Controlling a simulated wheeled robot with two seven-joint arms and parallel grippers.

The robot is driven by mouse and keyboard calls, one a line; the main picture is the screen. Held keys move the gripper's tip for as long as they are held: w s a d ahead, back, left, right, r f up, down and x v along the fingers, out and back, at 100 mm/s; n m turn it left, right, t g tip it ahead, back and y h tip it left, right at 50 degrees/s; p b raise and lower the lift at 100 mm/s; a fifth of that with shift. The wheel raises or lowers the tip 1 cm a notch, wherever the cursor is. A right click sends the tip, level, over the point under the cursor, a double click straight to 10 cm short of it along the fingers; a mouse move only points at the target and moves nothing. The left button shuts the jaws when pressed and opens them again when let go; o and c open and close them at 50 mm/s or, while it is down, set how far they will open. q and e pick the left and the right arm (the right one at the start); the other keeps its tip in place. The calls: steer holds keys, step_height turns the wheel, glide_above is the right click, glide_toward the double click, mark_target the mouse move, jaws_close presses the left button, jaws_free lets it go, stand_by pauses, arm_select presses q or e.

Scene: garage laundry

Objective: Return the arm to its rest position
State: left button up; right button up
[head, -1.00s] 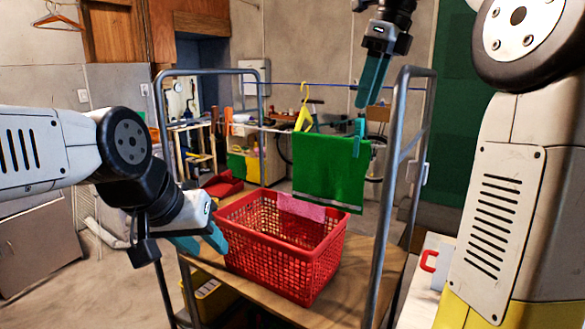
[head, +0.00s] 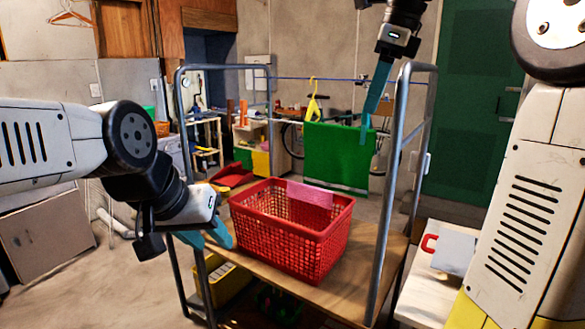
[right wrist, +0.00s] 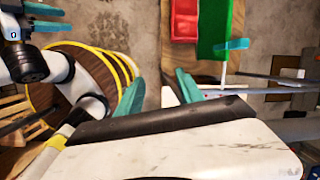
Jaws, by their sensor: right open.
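My right gripper (head: 373,100) hangs from the top of the head view, its teal fingers pointing down. They are seen nearly edge-on and overlap the top right corner of the green towel (head: 334,156). I cannot tell from this view whether they touch it. In the right wrist view my right gripper (right wrist: 158,92) shows two teal fingers apart, with nothing between them. My left gripper (head: 206,240) is low on the left, its teal fingers apart and empty, beside the left side of the red basket (head: 300,243).
The basket stands on a wooden shelf (head: 345,287) between grey metal frame posts (head: 388,190). A pink cloth (head: 309,194) lies over its rim. A yellow hanger (head: 313,103) is on the blue line. A white surface (head: 430,265) is at right.

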steer(key=s+a+f+n+t, duration=0.1)
steer(key=s+f+n+t, duration=0.1)
steer(key=s+f+n, duration=0.5)
steer(key=s+f+n+t, duration=0.2)
steer(key=s+f+n, duration=0.6)
steer(key=f+n, duration=0.7)
steer(key=shift+a+n, duration=0.35)
steer(key=shift+n, duration=0.05)
